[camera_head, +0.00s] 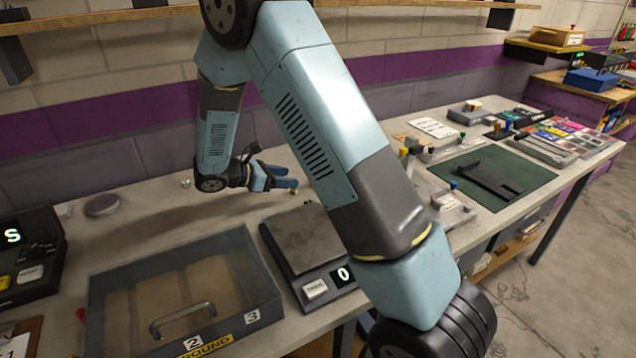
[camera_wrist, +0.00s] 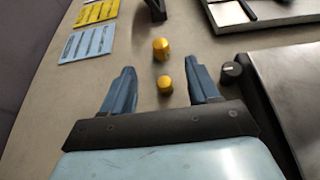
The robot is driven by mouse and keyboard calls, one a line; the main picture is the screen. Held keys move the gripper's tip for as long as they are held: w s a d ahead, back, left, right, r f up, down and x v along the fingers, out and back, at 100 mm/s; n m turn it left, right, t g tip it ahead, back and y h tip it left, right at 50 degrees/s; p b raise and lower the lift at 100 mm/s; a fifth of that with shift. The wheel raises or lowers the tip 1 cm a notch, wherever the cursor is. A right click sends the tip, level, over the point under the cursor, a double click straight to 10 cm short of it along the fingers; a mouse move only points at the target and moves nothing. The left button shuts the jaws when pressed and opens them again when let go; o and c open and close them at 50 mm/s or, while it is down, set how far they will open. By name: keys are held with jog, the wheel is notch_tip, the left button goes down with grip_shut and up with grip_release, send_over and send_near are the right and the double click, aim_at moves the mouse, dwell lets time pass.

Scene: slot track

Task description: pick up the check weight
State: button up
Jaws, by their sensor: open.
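Two small brass pieces show in the wrist view; I cannot tell which is the check weight. The larger, a short upright cylinder (camera_wrist: 161,49), stands just beyond my fingertips. The smaller one (camera_wrist: 165,85) appears between my blue fingers, with bench showing on both sides of it. My gripper (camera_wrist: 163,73) is open and empty, and neither finger visibly touches brass. In the head view my gripper (camera_head: 275,178) is low over the bench behind the scale, with a brass piece (camera_head: 293,190) beside its fingers. Its exact height is unclear.
The scale (camera_head: 308,238) reads 0, just in front of my gripper. A black knob (camera_wrist: 231,72) is close to my right finger in the wrist view. A grey drawer-like tray (camera_head: 185,290) lies at left. Yellow (camera_wrist: 97,12) and blue (camera_wrist: 87,43) cards lie flat beyond.

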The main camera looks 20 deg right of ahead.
aim_at(309, 187)
jog(key=x, duration=0.9)
jog(key=shift+w+a+f, duration=0.1)
grip_shut()
dwell(0.5)
